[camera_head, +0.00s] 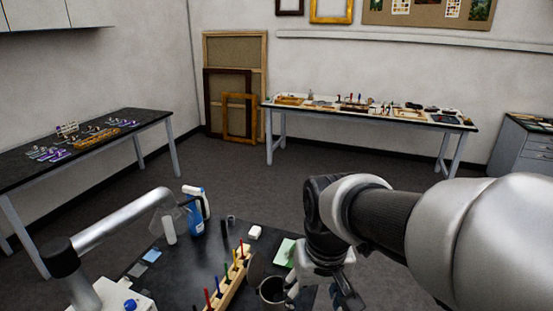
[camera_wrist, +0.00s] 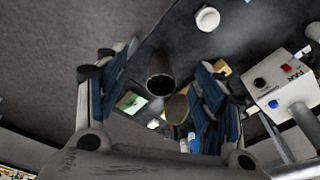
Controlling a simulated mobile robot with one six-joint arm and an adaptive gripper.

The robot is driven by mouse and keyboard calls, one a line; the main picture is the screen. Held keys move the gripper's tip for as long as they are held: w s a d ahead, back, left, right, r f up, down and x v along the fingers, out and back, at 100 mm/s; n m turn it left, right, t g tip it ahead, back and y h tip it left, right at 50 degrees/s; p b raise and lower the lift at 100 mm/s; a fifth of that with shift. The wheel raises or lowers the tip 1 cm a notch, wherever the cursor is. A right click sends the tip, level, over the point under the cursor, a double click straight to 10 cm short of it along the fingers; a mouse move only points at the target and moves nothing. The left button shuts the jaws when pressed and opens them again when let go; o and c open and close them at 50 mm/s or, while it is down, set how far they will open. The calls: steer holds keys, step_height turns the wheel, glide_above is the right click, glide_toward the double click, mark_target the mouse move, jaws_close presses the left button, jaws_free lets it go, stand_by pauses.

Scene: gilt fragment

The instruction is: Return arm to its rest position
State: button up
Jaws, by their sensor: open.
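My arm comes in from the right in the head view and bends down at the wrist. My gripper (camera_head: 320,288) hangs over the right part of the dark work table (camera_head: 178,262). In the wrist view my gripper (camera_wrist: 162,66) has its two blue-padded fingers spread apart, with nothing held between them. A dark cup (camera_head: 271,289) is just left of the fingers in the head view. In the wrist view a dark cup (camera_wrist: 161,84) shows beyond the gap between the fingers, apart from the pads.
A wooden rack (camera_head: 228,288) of colored-handled tools stands left of the cup. A blue spray bottle (camera_head: 194,218), green pad (camera_head: 285,252) and white block (camera_head: 255,232) are behind. A silver extractor arm (camera_head: 115,222) rises at left; its fan box (camera_wrist: 281,86) shows in the wrist view.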

steer(key=s+d+f+t+b, duration=0.1)
steer(key=s+d+f+b, duration=0.1)
steer(key=s, duration=0.2)
steer(key=s+d+f+m+t+b, duration=0.1)
steer(key=s+d+f+b, duration=0.1)
steer(key=s, duration=0.3)
steer(key=s+d+f+t+b, duration=0.1)
steer(key=s+d+f+b, duration=0.1)
steer(key=s+d+b, duration=0.1)
steer(key=shift+s+b, duration=0.65)
steer(key=shift+s, duration=0.25)
steer(key=shift+c, duration=0.5)
